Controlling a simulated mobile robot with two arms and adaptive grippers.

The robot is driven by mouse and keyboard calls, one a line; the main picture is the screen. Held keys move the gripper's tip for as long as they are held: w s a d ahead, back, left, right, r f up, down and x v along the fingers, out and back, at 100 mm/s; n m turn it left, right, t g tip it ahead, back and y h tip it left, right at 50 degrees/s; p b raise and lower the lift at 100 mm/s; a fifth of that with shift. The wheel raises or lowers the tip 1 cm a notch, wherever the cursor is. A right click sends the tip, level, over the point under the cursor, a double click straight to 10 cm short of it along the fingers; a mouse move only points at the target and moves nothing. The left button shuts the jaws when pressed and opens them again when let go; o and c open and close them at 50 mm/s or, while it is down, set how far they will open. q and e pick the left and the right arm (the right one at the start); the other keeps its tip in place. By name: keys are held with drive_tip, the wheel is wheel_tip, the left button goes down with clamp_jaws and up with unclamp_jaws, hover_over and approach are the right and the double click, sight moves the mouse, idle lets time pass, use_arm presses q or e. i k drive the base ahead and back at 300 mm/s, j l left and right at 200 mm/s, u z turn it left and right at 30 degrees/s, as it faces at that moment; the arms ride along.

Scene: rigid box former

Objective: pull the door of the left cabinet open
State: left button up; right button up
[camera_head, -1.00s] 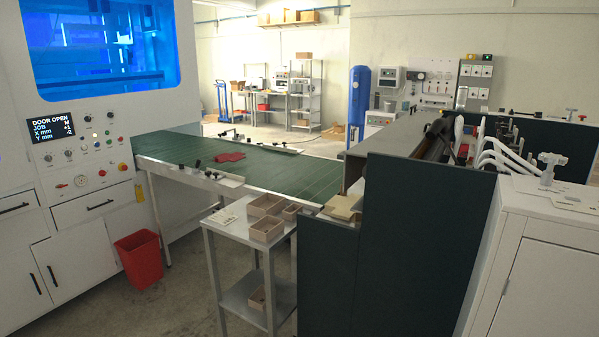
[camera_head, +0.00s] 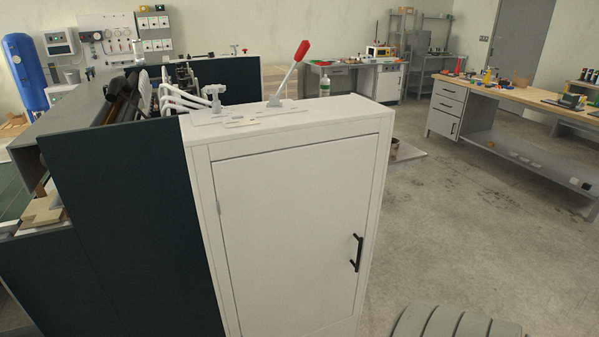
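A white cabinet (camera_head: 200,185) stands in the middle of the head view. Its front door (camera_head: 290,235) is shut, with a thin seam around it. A black vertical bar handle (camera_head: 357,253) is on the door's right side, and a small hinge shows at its left edge. I cannot tell from this view alone whether this is the left cabinet. Neither of my grippers is in view, and nothing touches the handle.
A red-tipped lever (camera_head: 290,72) stands on the cabinet top. A dark green panel (camera_head: 125,215) adjoins its left. A workbench (camera_head: 505,95) stands at the back right. The concrete floor (camera_head: 460,210) right of the cabinet is clear. A grey ribbed shape (camera_head: 455,323), unclear, is at the bottom edge.

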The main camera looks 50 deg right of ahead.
sight(293, 220)
drive_tip(key=z, duration=1.75)
